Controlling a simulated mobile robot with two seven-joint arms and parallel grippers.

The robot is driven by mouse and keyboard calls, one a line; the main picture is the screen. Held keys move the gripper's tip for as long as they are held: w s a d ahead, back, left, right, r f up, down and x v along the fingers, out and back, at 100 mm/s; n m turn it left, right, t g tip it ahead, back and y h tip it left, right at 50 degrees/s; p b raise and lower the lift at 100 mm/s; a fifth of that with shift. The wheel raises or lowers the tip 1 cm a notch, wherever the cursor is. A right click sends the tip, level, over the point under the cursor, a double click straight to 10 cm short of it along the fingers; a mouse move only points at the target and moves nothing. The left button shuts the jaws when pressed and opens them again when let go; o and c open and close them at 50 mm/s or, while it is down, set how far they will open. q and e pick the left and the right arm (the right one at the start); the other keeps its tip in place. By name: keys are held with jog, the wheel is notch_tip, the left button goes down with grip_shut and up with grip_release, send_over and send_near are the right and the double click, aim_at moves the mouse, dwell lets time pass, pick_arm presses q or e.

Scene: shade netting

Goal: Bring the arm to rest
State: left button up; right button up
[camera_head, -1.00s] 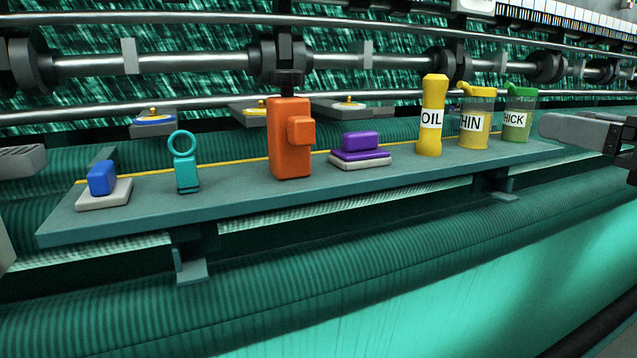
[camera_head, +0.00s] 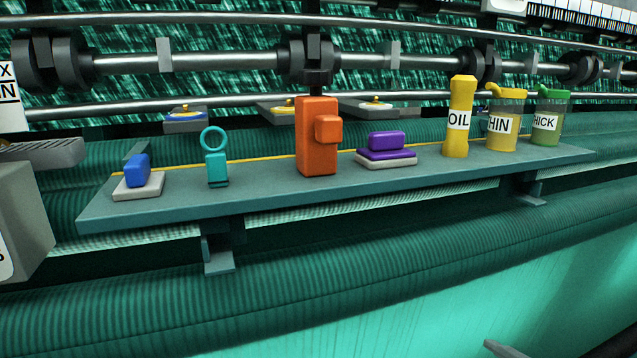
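In the head view, a dark grey tip, apparently part of my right gripper (camera_head: 508,349), shows at the bottom edge, right of centre. The rest of it is cut off, so its opening and anything held are hidden. It is low in front of the shelf (camera_head: 270,203) and apart from everything on it. My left gripper is not in view.
The shelf bears a blue block (camera_head: 138,170), teal ring piece (camera_head: 216,168), orange block (camera_head: 316,145), purple piece (camera_head: 387,141), yellow OIL bottle (camera_head: 459,120), and yellow-lidded (camera_head: 504,125) and green-lidded (camera_head: 549,123) jars. A grey box (camera_head: 22,215) stands left. Green cloth lies in front.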

jog(key=s+a+f+m+g+h, duration=0.15)
jog(key=s+a+f+m, duration=0.25)
jog(key=s+f+m, duration=0.45)
jog(key=s+a+f+m+g+h, duration=0.15)
jog(key=s+a+f+m, duration=0.25)
jog(key=s+f+m, duration=0.45)
notch_tip(320, 180, up, 8)
jog(key=d+n+p, duration=0.1)
jog(key=p, duration=1.1)
jog(key=shift+w+r+n, duration=0.15)
jog(key=shift+w+n, duration=0.25)
